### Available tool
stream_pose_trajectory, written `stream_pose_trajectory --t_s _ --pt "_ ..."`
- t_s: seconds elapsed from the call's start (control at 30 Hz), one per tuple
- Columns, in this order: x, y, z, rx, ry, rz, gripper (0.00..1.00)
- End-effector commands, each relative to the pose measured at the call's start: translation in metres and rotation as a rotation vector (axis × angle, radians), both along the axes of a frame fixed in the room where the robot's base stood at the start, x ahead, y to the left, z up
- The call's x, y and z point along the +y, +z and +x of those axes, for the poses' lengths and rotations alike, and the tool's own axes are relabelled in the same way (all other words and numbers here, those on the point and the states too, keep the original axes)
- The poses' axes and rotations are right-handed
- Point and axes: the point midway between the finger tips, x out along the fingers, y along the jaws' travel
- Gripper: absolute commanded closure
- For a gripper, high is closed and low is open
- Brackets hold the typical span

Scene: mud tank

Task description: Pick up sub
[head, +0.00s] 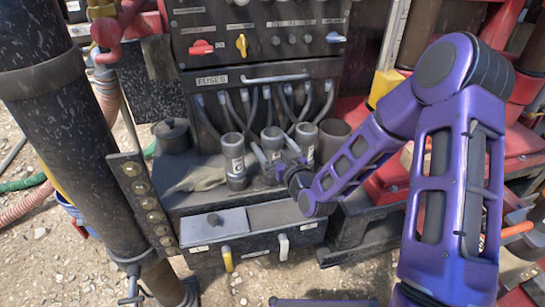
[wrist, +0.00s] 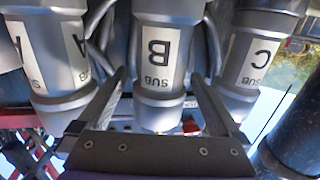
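Three grey cylindrical subs with white labels stand in a row on the black ledge. In the wrist view they appear upside down: SUB A (wrist: 47,55) at left, SUB B (wrist: 162,60) in the middle, SUB C (wrist: 250,60) at right. In the head view, SUB C (head: 233,163) is at left, SUB B (head: 271,133) in the middle and SUB A (head: 305,140) at right. My gripper (head: 275,153) is open in front of SUB B, hiding its lower part. In the wrist view, the fingers (wrist: 160,80) flank SUB B, with visible gaps on both sides.
The fuse panel (head: 265,85) with several hanging cables rises behind the subs. A wide dark cup (head: 333,135) stands right of them, and a dark pot (head: 172,135) with a cloth (head: 200,177) is at left. A large black pipe (head: 65,120) stands at far left.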

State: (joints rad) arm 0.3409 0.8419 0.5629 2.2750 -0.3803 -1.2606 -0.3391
Motion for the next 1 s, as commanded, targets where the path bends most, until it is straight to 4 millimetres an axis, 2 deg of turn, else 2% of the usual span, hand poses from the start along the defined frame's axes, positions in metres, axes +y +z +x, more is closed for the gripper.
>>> stream_pose_trajectory --t_s 0.03,0.07,0.53,0.57,1.0 --pt "-0.0001 0.0001 0.0 0.0 0.0 0.0 0.07" --pt "-0.0002 0.0 -0.0001 0.0 0.0 0.0 0.13" --pt "-0.0004 0.0 -0.0004 0.0 0.0 -0.001 0.97" --pt "-0.0004 0.0 -0.0004 0.0 0.0 -0.001 1.0" --pt "0.0001 0.0075 0.0007 -0.01 0.0 0.001 1.0"
